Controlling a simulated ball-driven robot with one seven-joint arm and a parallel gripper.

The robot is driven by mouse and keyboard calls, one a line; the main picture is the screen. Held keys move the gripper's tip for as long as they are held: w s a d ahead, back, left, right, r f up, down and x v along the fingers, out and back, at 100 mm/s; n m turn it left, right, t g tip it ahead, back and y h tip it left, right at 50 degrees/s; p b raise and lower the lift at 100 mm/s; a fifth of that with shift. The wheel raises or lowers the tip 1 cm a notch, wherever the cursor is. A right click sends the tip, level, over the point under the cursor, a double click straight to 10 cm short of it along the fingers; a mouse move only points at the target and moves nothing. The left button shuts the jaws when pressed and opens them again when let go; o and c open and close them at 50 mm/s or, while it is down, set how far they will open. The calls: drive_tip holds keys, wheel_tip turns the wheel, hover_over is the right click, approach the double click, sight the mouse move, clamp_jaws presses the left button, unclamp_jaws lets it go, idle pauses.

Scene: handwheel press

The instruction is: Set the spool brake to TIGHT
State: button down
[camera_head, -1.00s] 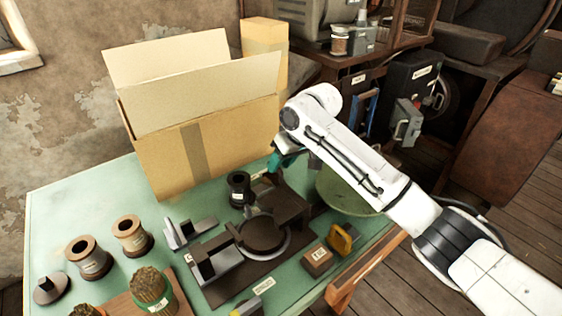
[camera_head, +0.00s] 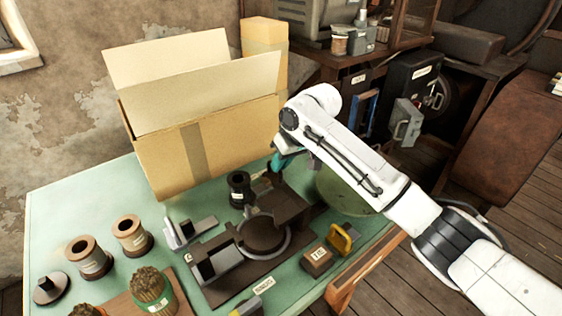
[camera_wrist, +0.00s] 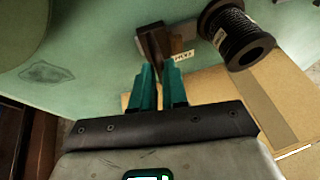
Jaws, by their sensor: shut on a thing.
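My gripper (camera_wrist: 158,85) has teal fingers on both sides of a dark brown upright piece (camera_wrist: 155,42), which it grips near the bench top. A small white label (camera_wrist: 182,57) lies beside that piece; I cannot read it surely. A black spool (camera_wrist: 236,38) stands close by, apart from the fingers. In the head view my gripper (camera_head: 283,160) is mostly hidden behind my arm, right of the black spool (camera_head: 239,186). I cannot tell the brake's setting or surely identify the gripped piece as its lever.
A large open cardboard box (camera_head: 205,150) stands behind the spool. A dark press with a round plate (camera_head: 262,236) is in front, with a brown labelled block (camera_head: 318,259) and a yellow-handled item (camera_head: 343,237) to its right. Brown spools (camera_head: 130,236) stand at left.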

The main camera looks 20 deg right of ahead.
drive_tip(key=a+p, duration=0.1)
drive_tip(key=a, duration=0.1)
drive_tip(key=s+a+p, duration=0.1)
drive_tip(key=a+p, duration=0.1)
drive_tip(key=shift+s+a+r, duration=0.1)
drive_tip(key=shift+s+r, duration=0.05)
drive_tip(key=shift+s+a, duration=0.1)
drive_tip(key=shift+a, duration=0.15)
drive_tip(key=c, duration=1.2)
unclamp_jaws()
drive_tip(key=shift+a, duration=0.15)
drive_tip(key=shift+o, duration=0.2)
drive_tip(key=v, duration=1)
drive_tip(key=shift+s+d+r, duration=0.15)
drive_tip(key=shift+s+d, duration=0.05)
